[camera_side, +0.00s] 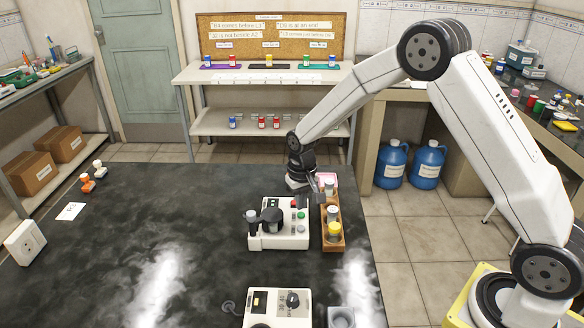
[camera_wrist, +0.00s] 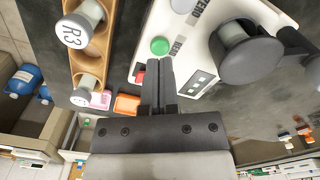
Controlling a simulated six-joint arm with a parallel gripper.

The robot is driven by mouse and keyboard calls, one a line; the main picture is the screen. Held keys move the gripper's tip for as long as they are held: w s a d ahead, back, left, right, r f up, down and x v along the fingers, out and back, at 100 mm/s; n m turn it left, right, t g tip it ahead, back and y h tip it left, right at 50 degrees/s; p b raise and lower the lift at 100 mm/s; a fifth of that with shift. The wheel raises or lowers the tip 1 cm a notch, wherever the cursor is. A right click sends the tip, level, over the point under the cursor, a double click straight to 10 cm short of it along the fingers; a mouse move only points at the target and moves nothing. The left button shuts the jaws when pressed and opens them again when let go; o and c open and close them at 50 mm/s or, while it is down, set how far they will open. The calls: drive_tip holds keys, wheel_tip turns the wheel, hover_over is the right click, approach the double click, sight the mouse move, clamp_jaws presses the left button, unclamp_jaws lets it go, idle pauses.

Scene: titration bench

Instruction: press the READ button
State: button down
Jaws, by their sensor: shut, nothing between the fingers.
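The white instrument (camera_side: 270,241) stands on the dark bench in the side view. It has a dark round part on top and several small buttons along its right edge. In the wrist view a green button (camera_wrist: 160,46) and a red button (camera_wrist: 140,76) show on the same white instrument (camera_wrist: 190,62). Small printed labels lie beside the green button; I cannot read surely which one says READ. My gripper (camera_wrist: 159,62) is shut and empty, its fingertips close to the green and red buttons. In the side view my gripper (camera_side: 304,197) is over the instrument's back right corner. I cannot tell whether it touches.
A wooden rack (camera_side: 332,244) with capped vials stands just right of the instrument. Another white device (camera_side: 276,308) stands at the front. The bench's left half is mostly clear, with two stamp-like items (camera_side: 88,184) and a card (camera_side: 70,211).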

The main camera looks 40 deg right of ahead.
sight(301, 214)
drive_tip(key=shift+r, duration=2.7)
drive_tip(key=shift+s, duration=0.1)
drive_tip(key=s+r+n+t, duration=0.2)
drive_tip(key=s+n, duration=0.1)
drive_tip(key=s, duration=1.6)
drive_tip(key=shift+s+a+t, duration=0.3)
drive_tip(key=shift+s+a, duration=0.1)
